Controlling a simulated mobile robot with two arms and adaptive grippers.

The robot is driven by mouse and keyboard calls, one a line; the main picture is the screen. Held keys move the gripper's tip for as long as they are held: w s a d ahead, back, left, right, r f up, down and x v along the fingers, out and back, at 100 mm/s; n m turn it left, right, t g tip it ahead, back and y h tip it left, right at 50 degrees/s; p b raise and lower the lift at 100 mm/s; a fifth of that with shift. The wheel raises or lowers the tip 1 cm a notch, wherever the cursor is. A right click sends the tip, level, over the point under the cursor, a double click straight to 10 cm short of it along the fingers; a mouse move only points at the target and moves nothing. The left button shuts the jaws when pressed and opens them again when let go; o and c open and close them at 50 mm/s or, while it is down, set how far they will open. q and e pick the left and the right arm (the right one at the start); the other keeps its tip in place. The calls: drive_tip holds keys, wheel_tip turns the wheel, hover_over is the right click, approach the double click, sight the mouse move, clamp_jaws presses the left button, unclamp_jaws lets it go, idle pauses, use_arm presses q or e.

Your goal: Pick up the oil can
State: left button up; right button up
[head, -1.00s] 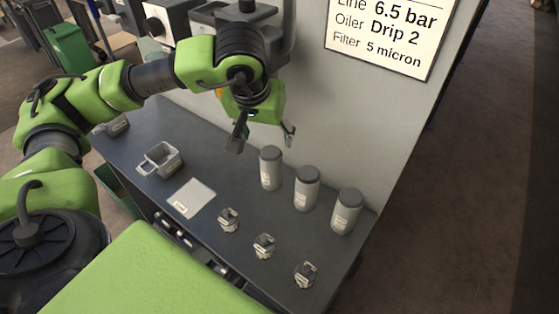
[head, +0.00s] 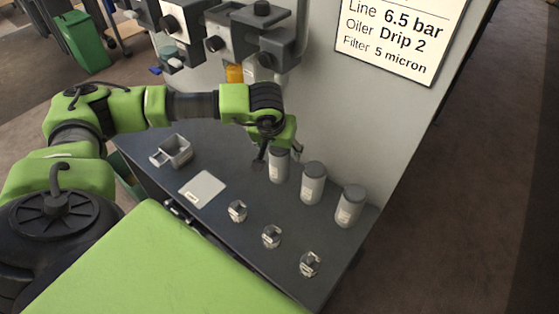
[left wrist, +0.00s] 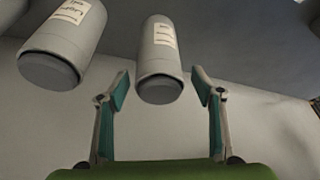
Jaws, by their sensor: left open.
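Three grey lidded cans with pale labels stand upright in a row near the wall end of the dark bench: a left can (head: 280,172), a middle can (head: 313,186) and a right can (head: 349,208). The labels are too small or turned to read, so I cannot tell which is the oil can. My left gripper (head: 276,157) is open at the left can and hides part of its top. In the left wrist view one can (left wrist: 160,55) lies between and just beyond the open fingers (left wrist: 160,80); a second can (left wrist: 64,45) is to its left. My right gripper is not in view.
In front of the cans are several small metal fittings (head: 271,237) in a row. A pale flat plate (head: 203,188) and a grey open-topped holder (head: 172,152) lie to the left. The wall (head: 330,125) rises close behind the cans; air-line units (head: 255,38) hang above.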

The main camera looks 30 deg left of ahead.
use_arm(q)
clamp_jaws()
idle(0.3)
